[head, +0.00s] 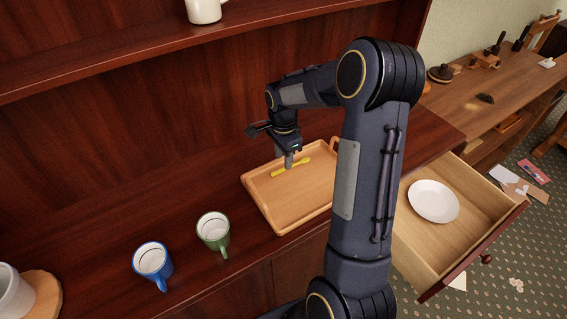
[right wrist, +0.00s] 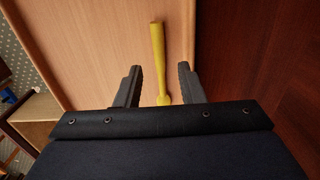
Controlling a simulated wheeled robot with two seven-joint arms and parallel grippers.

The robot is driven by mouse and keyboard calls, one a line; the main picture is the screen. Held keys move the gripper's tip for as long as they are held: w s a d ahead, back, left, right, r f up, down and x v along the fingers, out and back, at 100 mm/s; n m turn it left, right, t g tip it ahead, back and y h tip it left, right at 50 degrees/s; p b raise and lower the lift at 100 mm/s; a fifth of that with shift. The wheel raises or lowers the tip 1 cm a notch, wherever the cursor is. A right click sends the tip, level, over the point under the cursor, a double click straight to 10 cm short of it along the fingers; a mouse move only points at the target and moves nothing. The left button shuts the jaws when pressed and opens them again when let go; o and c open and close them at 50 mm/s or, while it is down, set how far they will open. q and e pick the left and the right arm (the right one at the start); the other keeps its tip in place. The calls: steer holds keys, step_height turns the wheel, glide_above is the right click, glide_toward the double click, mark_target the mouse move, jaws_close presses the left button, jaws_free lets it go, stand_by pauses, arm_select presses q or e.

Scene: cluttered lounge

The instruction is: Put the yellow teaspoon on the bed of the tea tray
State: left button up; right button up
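The yellow teaspoon (head: 302,162) appears to lie on the bed of the wooden tea tray (head: 270,208), towards its back part. My right gripper (head: 289,163) is just above the teaspoon. In the right wrist view the fingers of the right gripper (right wrist: 160,70) are apart, with the yellow teaspoon (right wrist: 158,45) running between them and a gap on each side. The pale tray bed (right wrist: 95,45) lies beneath. My right arm hides the tray's right part in the head view. My left gripper is not in view.
A green mug (head: 213,232) and a blue mug (head: 152,262) stand on the dark wooden top (head: 100,220), left of the tray. An open drawer (head: 425,258) holding a white plate (head: 433,201) is at the right. A shelf (head: 120,55) with a white mug (head: 204,10) is above.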

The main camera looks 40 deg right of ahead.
mark_target(283, 168)
step_height(283, 168, up, 9)
steer(key=s+a+r+n+t+y, duration=0.1)
steer(key=s+a+r+n+t, duration=0.1)
steer(key=s+a+r+n, duration=0.3)
steer(key=s+a+f+n+t+y, duration=0.1)
steer(key=s+a+n, duration=0.5)
steer(key=s, duration=0.2)
steer(key=s+a+f+n+t+y, duration=0.1)
steer(key=s+a+n+t, duration=0.1)
steer(key=s+a+n, duration=0.4)
steer(key=s, duration=0.3)
steer(key=shift+s+a+n+t+y, duration=0.25)
steer(key=shift+n+t+y, duration=0.05)
steer(key=shift+y, duration=0.1)
steer(key=shift+s, duration=0.1)
